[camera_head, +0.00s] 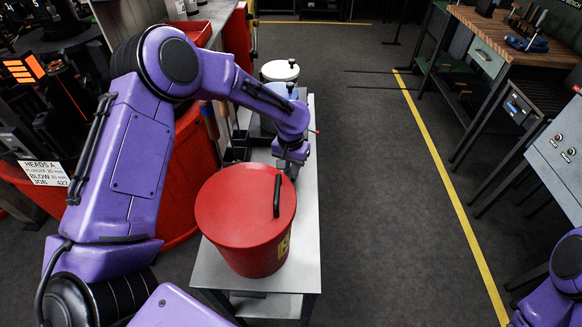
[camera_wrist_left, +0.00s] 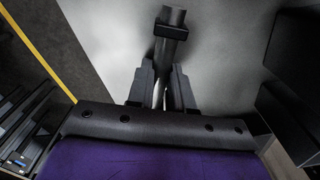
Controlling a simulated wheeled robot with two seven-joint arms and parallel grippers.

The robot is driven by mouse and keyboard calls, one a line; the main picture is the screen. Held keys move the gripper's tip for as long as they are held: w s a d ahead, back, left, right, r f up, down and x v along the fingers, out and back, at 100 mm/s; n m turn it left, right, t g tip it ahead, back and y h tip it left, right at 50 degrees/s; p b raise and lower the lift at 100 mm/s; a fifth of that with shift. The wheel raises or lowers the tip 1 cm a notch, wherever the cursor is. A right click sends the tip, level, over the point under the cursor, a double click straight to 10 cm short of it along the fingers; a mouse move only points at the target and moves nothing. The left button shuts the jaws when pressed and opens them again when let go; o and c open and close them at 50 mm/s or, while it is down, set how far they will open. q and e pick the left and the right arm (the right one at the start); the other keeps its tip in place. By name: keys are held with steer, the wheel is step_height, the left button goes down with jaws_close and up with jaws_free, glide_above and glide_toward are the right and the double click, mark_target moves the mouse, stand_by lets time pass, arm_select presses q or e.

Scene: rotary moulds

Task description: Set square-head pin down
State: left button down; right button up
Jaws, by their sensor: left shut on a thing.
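My left gripper (camera_head: 289,166) is over the pale metal table (camera_head: 304,205), just behind the red lidded bin. In the left wrist view, its two dark fingers (camera_wrist_left: 162,92) are shut on the square-head pin (camera_wrist_left: 171,30). The pin is dark grey, with a blocky head and a short round end showing beyond the fingertips. A thin, lighter shaft shows between the fingers. The table surface lies behind the pin; I cannot tell whether the pin touches it. In the head view the pin is too small and covered to make out. My right gripper is out of view.
The red bin (camera_head: 235,205) with a black handle stands on the table in front of my left gripper. Lidded pots, one white (camera_head: 280,70) and one blue (camera_head: 279,91), stand behind it. Dark boxes (camera_wrist_left: 292,45) sit at the right in the left wrist view. Open floor lies right of the table.

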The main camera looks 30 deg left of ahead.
arm_select(q)
steer(key=c, duration=1)
jaws_free()
steer(key=shift+f, duration=0.1)
